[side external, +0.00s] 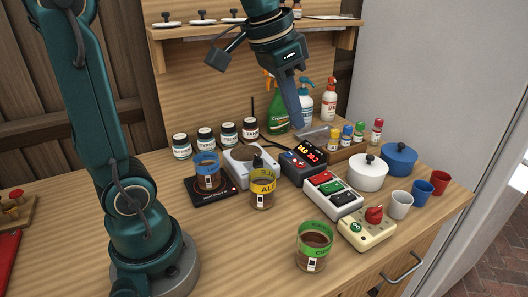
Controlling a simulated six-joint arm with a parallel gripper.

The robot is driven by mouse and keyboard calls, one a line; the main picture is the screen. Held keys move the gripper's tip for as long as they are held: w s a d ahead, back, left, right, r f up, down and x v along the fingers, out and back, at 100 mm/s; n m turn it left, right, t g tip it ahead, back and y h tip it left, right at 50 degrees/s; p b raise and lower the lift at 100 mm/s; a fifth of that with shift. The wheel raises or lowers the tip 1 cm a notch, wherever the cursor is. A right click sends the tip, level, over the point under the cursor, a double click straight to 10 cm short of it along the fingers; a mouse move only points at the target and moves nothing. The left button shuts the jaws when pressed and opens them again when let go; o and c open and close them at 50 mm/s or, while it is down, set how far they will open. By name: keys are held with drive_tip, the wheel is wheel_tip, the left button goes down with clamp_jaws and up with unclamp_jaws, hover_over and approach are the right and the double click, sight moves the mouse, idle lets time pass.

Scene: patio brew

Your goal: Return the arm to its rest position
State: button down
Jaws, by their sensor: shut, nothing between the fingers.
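My gripper (299,122) is shut and empty. It hangs in the air above the back part of the wooden bench (230,262), pointing down, in front of the back board. Its fingers lie in front of the gap between the green spray bottle (274,112) and a blue-topped white spray bottle (305,99). I cannot tell exactly how far above the bench the tips are.
Blue-banded (207,172), yellow-banded (262,184) and green-banded (313,246) jars stand below. A display box (304,161), button box (333,195) and red-knob box (367,228) stand rightward. White (368,176) and blue (399,161) pots and cups sit right. A shelf (205,30) is behind.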

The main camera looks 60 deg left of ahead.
drive_tip(key=s+d+f+n+t, duration=0.1)
drive_tip(key=s+d+f, duration=0.2)
drive_tip(key=s+f, duration=0.4)
drive_tip(key=s, duration=0.4)
drive_tip(key=shift+d, duration=0.4)
